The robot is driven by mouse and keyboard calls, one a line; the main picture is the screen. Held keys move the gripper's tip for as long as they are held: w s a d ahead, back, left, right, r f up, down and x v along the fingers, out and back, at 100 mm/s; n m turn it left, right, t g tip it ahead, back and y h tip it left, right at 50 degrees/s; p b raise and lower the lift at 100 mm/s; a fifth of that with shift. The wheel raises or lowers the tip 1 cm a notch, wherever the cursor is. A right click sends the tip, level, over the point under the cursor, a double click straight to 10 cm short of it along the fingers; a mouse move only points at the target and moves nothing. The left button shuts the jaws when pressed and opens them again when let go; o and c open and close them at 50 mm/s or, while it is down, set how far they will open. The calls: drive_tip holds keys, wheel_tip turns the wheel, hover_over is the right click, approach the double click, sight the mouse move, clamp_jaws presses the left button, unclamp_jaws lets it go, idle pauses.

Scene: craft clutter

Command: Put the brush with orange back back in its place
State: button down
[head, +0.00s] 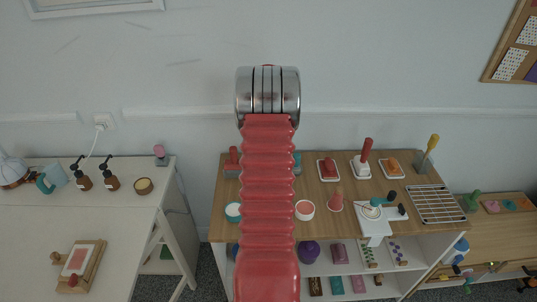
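An orange block-shaped item (393,166) rests on a small white-edged tray at the back right of the wooden-topped shelf unit (324,220). It may be the brush with orange back, but it is too small to be sure. A tall yellow-orange handle (431,147) stands upright near the back right corner; I cannot tell what tool it belongs to. My red ribbed arm and its metal joint fill the middle of the head view and hide part of the unit. My gripper is not visible. I cannot make out which spot is the brush's place.
Trays with red items (328,168) line the unit's back. A white table (95,215) with bottles stands left, a lower wooden surface right. Floor shows between the tables.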

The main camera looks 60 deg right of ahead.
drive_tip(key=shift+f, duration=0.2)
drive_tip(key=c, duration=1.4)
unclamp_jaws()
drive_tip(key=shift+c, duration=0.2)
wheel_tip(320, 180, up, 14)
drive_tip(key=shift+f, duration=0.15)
